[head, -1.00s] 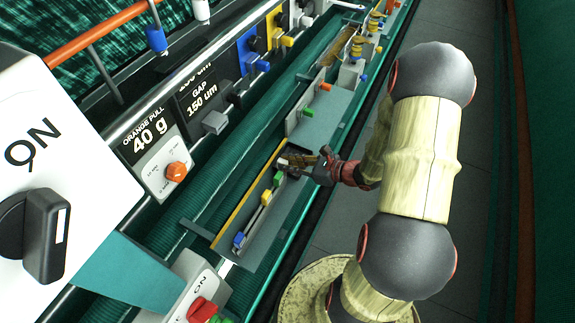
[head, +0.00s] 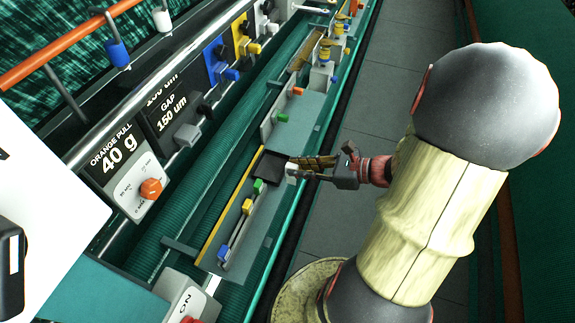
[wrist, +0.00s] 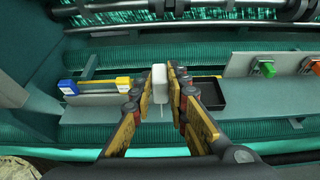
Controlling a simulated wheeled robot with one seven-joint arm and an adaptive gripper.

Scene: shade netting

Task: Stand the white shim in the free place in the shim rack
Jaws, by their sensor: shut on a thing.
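The white shim (wrist: 159,82) is held between the fingertips of my gripper (wrist: 160,88), upright in the wrist view. In the head view, my gripper (head: 295,172) shows with a small pale end of the shim (head: 291,169) at its tips, just right of a black tray (head: 268,168). The likely shim rack (head: 234,226) is a narrow rail holding blue (head: 222,253), yellow (head: 247,206) and green (head: 258,186) pieces. In the wrist view, the blue (wrist: 68,87) and yellow (wrist: 123,82) pieces stand left of the shim. The green piece and the free place cannot be made out there.
The black tray (wrist: 209,94) looks empty, right of my fingers. A grey panel (wrist: 283,75) with green and orange knobs stands farther right. A control box with an orange knob (head: 151,188) and a gap display stand behind the rack. The grey walkway (head: 335,190) is clear.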

